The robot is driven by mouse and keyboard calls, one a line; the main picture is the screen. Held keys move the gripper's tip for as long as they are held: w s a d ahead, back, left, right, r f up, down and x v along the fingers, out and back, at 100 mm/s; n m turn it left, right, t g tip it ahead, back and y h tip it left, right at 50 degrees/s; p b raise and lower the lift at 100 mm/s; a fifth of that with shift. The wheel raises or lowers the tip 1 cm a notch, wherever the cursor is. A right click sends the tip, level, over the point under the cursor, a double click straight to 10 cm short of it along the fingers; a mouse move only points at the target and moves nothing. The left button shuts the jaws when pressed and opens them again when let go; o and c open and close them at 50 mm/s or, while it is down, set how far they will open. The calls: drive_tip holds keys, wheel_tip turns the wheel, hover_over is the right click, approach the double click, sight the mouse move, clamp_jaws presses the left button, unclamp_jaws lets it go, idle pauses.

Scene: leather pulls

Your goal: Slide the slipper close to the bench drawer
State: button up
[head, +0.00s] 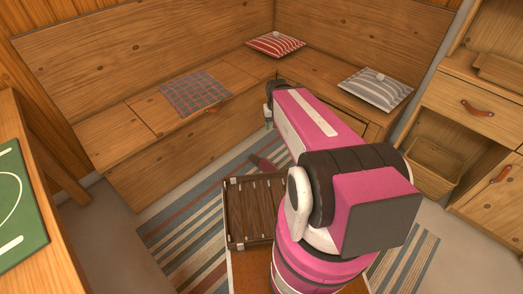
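The wooden corner bench (165,160) runs along the back wall and turns along the right wall. A framed panel, perhaps a drawer front (372,131), shows on the right part of the bench, partly behind my arm. A small mauve thing (262,163), perhaps the slipper, lies low by the striped rug; my arm may hide part of it. My gripper (268,122) points down in front of the bench corner, above and apart from the mauve thing. Its finger opening is too small to tell.
A dark slatted wooden tray or crate (252,213) is left of my arm. The striped rug (190,235) covers the floor. A table with a green board (20,215) stands at left. A cabinet (470,110) with leather pulls and a basket (433,168) are at right. Cushions lie on the bench.

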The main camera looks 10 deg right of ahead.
drive_tip(key=o, duration=0.7)
drive_tip(key=w+f, duration=0.2)
drive_tip(key=w, duration=0.1)
drive_tip(key=shift+f+n, duration=0.3)
drive_tip(key=shift+c, duration=0.2)
drive_tip(key=n, duration=0.7)
hover_over(263, 159)
wheel_tip(263, 159, down, 39)
drive_tip(key=shift+r, duration=0.2)
drive_tip(key=shift+a+f, duration=0.1)
drive_tip(key=shift+f, duration=0.1)
drive_tip(key=shift+f, duration=0.1)
wheel_tip(263, 159, down, 11)
drive_tip(key=shift+r, duration=0.2)
drive_tip(key=c, duration=0.7)
